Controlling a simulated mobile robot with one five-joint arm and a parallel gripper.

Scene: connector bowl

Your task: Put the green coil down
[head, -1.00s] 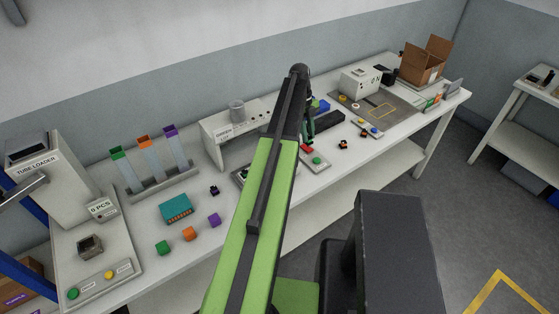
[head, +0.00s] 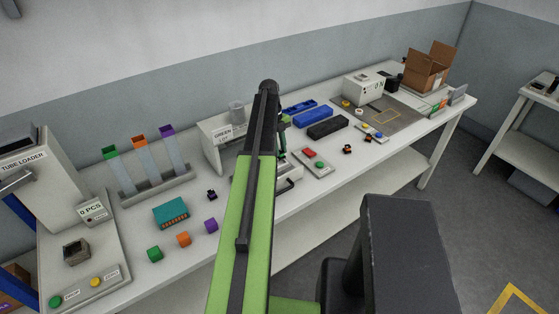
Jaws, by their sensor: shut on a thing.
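My gripper (head: 282,148) is in the middle of the bench, just right of my green and black arm, which partly covers it. It is low over the area in front of the white "GREEN LOT" unit (head: 212,152). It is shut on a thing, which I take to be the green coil. The coil itself cannot be made out, being hidden by the arm and fingers or too small to tell. I cannot tell whether it touches the surface below.
A button box (head: 313,163) with red and green buttons is right of my gripper. A blue tray (head: 299,110) and a black tray (head: 328,127) lie behind it.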

